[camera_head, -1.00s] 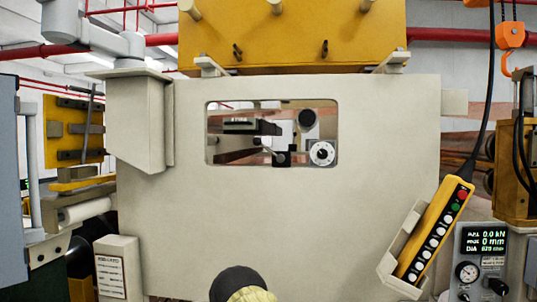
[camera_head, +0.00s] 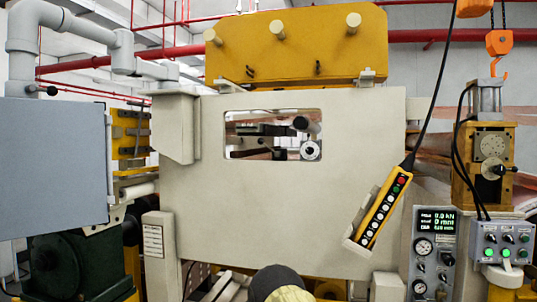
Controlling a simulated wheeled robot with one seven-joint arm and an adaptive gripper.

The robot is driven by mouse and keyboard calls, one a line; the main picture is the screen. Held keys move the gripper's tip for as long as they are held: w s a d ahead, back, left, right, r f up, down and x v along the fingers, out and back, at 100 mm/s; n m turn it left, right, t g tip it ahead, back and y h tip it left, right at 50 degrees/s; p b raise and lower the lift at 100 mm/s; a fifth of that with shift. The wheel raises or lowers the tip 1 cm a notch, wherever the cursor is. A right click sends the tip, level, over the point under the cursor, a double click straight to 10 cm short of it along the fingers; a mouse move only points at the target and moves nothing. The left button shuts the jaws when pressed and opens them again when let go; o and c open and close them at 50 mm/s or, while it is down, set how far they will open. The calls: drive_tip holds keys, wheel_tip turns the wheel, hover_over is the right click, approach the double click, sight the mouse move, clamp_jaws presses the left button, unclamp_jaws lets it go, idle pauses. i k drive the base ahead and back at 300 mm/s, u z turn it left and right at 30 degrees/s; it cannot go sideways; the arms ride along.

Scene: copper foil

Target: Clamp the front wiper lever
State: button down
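I cannot pick out the front wiper lever with certainty. A window (camera_head: 273,113) in the large cream machine panel (camera_head: 260,215) shows dark bars, a black knob (camera_head: 301,123) and a round white dial (camera_head: 310,150). On the yellow-brown unit (camera_head: 462,190) at the right, a black-handled part (camera_head: 499,170) sticks out beside a round plate. My gripper is not recognisable in view. A dark rounded shape with a pale yellow part (camera_head: 289,293) shows at the bottom centre; I cannot tell whether it is mine.
A yellow push-button pendant (camera_head: 383,212) sits in a holder on the panel. A gauge panel (camera_head: 435,250) and a grey switch box (camera_head: 503,243) stand at right. A large grey cabinet (camera_head: 55,165) and dark green machinery (camera_head: 75,265) close off the left. The floor is mostly hidden.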

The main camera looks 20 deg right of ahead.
sight(260, 141)
drive_tip(key=u, duration=0.6)
drive_tip(key=i, duration=1.55)
drive_tip(key=z, duration=0.9)
drive_tip(key=i, duration=0.35)
drive_tip(key=z, duration=0.4)
